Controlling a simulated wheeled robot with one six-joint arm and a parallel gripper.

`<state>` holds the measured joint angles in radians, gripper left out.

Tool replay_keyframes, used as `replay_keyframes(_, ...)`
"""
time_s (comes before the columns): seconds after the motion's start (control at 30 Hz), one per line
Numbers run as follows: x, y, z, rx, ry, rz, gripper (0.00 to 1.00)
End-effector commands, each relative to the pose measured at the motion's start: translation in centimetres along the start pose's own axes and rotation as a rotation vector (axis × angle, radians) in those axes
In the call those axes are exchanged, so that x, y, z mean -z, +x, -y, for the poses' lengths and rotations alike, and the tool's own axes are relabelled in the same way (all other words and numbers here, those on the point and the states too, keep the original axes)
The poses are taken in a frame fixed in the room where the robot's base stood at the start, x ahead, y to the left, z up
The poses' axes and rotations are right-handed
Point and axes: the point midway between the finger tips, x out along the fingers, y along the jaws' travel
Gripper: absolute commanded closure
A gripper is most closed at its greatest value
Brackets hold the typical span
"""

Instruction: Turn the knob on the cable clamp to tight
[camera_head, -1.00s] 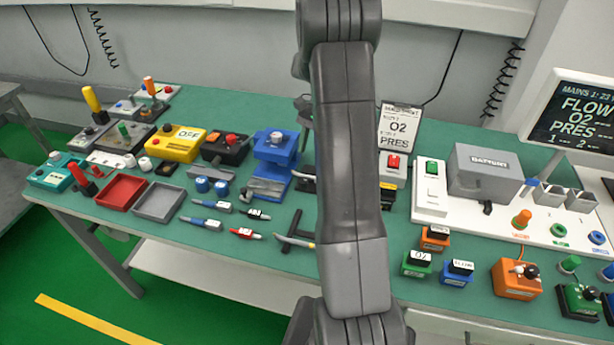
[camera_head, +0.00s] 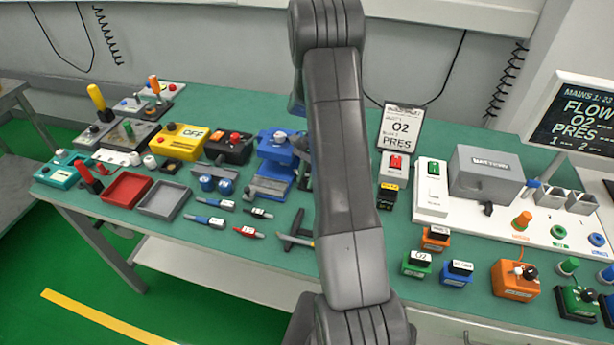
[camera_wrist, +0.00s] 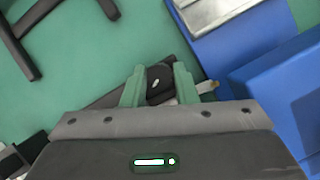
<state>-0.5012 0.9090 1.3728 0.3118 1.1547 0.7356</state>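In the wrist view a dark rounded knob (camera_wrist: 160,84) with a short white mark sits on a long dark base (camera_wrist: 107,105), which looks like the cable clamp. My gripper (camera_wrist: 158,75) has two green fingers, one on each side of the knob. They stand apart, and I cannot tell whether they touch it. A pale cable-like end (camera_wrist: 207,87) shows just right of the right finger. In the head view my arm hides the gripper and most of the clamp's area, so the knob is not visible there.
A blue device (camera_head: 276,150) stands close by on the left in the head view; its blue body (camera_wrist: 285,75) is right of my fingers in the wrist view. A dark T-shaped piece (camera_head: 296,238) lies in front. A white board with a grey battery box (camera_head: 485,172) is right.

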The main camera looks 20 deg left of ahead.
Motion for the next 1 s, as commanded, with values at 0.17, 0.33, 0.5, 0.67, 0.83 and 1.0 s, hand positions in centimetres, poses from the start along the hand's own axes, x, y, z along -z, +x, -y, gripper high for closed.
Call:
replay_keyframes(0.17,0.00,-0.03,0.01,0.000,0.000,0.000,0.99)
replay_keyframes(0.33,0.03,0.00,-0.04,0.023,0.052,0.002,0.99)
replay_keyframes(0.5,0.02,-0.07,-0.03,0.054,0.126,0.004,0.99)
replay_keyframes(0.67,0.00,-0.10,-0.03,0.053,0.125,0.004,0.99)
replay_keyframes(0.83,0.01,-0.10,-0.03,0.053,0.125,0.004,0.54)
replay_keyframes(1.0,0.01,-0.07,-0.05,0.052,0.125,0.004,0.54)
